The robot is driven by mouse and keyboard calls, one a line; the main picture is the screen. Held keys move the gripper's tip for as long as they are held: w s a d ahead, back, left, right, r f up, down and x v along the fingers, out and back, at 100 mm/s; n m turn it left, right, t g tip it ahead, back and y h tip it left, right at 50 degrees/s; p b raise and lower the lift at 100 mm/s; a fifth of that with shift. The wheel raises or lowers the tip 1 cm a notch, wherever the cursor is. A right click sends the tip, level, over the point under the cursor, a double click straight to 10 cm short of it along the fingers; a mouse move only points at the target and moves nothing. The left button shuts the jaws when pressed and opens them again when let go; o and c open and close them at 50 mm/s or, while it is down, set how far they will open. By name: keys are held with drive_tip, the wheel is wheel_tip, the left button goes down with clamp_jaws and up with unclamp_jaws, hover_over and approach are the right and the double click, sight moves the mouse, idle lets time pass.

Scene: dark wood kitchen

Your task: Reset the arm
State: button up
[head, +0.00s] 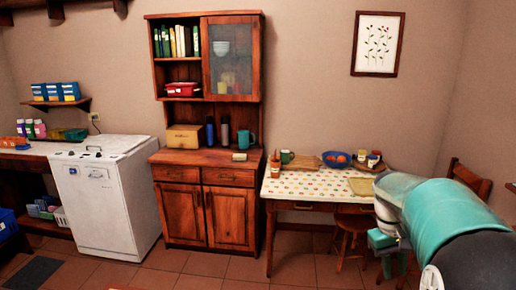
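My arm shows large and close at the right edge of the head view, with a teal link, a pale grey joint and a dark part. It covers the right end of the table and part of a chair. A smaller teal part of mine shows below the pale joint. I cannot make out my gripper's fingers in this view, nor anything held.
A table (309,188) with a floral top stands right of centre, with a blue bowl (336,163) and a green mug (286,156). A stool (349,232) stands by it. A wooden cabinet (229,213) and white appliance (92,209) stand left. Tiled floor ahead is clear.

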drive_tip(key=s+a+r+t+y, duration=0.2)
drive_tip(key=s+a+r+t, duration=0.2)
drive_tip(key=s+a, duration=1.4)
drive_tip(key=t, duration=0.3)
drive_tip(key=shift+s+m+t, duration=0.15)
drive_tip(key=shift+m+t, duration=0.15)
drive_tip(key=shift+d, duration=0.15)
